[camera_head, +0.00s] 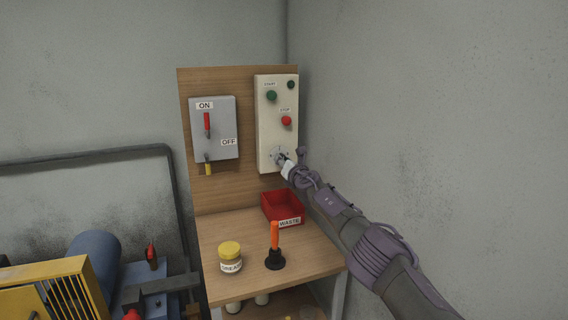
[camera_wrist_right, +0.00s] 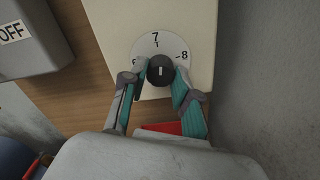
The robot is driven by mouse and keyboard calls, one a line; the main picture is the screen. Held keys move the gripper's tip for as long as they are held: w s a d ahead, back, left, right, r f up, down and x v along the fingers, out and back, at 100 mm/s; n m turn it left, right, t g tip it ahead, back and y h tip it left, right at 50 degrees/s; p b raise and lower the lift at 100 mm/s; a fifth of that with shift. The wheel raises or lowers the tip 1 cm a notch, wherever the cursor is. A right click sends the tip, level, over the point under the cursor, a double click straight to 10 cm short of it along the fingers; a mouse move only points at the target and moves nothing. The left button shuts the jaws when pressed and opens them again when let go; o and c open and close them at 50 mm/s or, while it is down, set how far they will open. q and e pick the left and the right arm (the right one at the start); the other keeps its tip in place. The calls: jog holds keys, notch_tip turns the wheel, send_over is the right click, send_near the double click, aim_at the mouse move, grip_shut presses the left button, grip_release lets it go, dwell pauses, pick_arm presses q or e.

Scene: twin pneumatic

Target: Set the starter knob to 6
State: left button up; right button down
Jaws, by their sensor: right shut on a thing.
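The starter box (camera_head: 276,112) is a cream panel with START and STOP buttons and a dial at its bottom. In the right wrist view the black starter knob (camera_wrist_right: 160,70) sits on a white dial (camera_wrist_right: 147,45) marked 7 at the top and 8 at the right; the left number is partly hidden by a finger. The knob's white line points up, close to the 7. My right gripper (camera_wrist_right: 161,72) is shut on the knob, one finger on each side. In the head view my right gripper (camera_head: 285,162) covers much of the dial. My left gripper is not in view.
A grey ON/OFF switch box (camera_head: 227,125) hangs left of the starter box. Below are a red WASTE bin (camera_head: 270,207), a grease jar (camera_head: 230,261) and an orange-handled tool (camera_head: 275,238) on the wooden bench. The grey wall is close at the right.

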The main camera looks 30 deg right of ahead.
jog(key=shift+f+n, duration=0.15)
jog(key=shift+n, duration=0.95)
jog(key=c, duration=0.9)
grip_release()
jog(key=shift+o, duration=0.2)
